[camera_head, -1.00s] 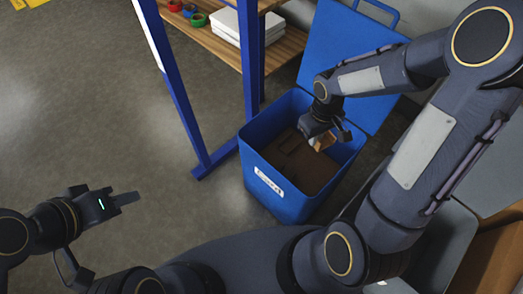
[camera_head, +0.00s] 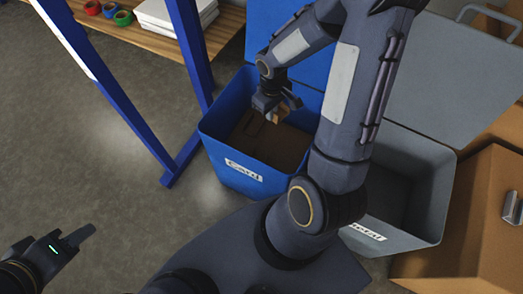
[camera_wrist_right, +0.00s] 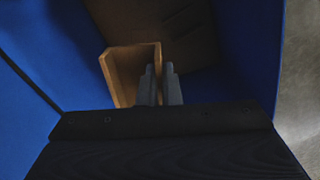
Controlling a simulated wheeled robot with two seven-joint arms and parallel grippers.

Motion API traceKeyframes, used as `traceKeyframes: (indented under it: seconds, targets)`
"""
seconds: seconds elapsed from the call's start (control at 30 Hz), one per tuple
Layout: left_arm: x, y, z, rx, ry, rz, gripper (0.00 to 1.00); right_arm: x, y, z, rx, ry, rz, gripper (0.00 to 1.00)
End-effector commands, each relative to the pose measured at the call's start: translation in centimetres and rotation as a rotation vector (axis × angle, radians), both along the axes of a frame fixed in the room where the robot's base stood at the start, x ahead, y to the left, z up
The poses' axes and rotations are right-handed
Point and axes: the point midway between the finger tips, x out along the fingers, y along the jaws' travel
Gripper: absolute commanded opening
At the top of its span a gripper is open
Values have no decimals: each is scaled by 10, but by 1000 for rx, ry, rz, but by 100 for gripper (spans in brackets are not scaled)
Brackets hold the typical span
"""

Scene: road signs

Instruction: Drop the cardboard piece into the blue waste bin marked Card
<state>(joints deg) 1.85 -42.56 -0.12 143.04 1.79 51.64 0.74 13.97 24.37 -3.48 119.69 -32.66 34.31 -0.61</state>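The blue waste bin (camera_head: 232,165) stands open near the middle of the head view, with a white "Card" label on its front. My right gripper (camera_head: 284,106) reaches down into the bin's opening. In the wrist view, its two fingers (camera_wrist_right: 161,85) are close together, with the right edge of the tan, folded cardboard piece (camera_wrist_right: 125,75) between them. The piece (camera_head: 280,117) is partly hidden by the gripper in the head view and hangs over the dark brown bin interior. My left gripper (camera_head: 82,236) is at the lower left, far from the bin; its finger gap is not visible.
A grey bin (camera_head: 425,190) with a partly hidden label, its lid raised, stands right of the blue one. A brown box (camera_head: 480,215) is at the far right. A blue frame post (camera_head: 190,45) and a wooden shelf (camera_head: 150,38) stand at the left. The floor at left is clear.

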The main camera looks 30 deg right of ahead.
Motion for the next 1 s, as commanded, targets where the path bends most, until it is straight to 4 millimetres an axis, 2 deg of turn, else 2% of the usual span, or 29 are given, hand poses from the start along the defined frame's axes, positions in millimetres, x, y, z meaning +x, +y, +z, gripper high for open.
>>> traceKeyframes:
  seconds: [0.27, 0.4, 0.5, 0.77, 0.87, 1.0]
  targets:
    - [0, 0, -2, 0, 0, 0, 36, 0, 0, -3, 0, 0, 0, 0]
    - [0, 0, -2, 0, 0, 0, 36, 0, 0, -3, 0, 0, 0, 20]
    - [0, 0, -2, 0, 0, 0, 36, 0, 0, -3, 0, 0, 0, 30]
    - [0, 0, -1, 0, 0, 0, 36, 0, 0, -1, 0, 0, 0, 30]
    - [0, 0, 4, 0, 0, 0, 36, 1, 0, 10, -1, -1, -1, 30]
    - [0, 0, 16, 0, 0, 0, 36, 1, 0, 35, 0, -4, -2, 30]
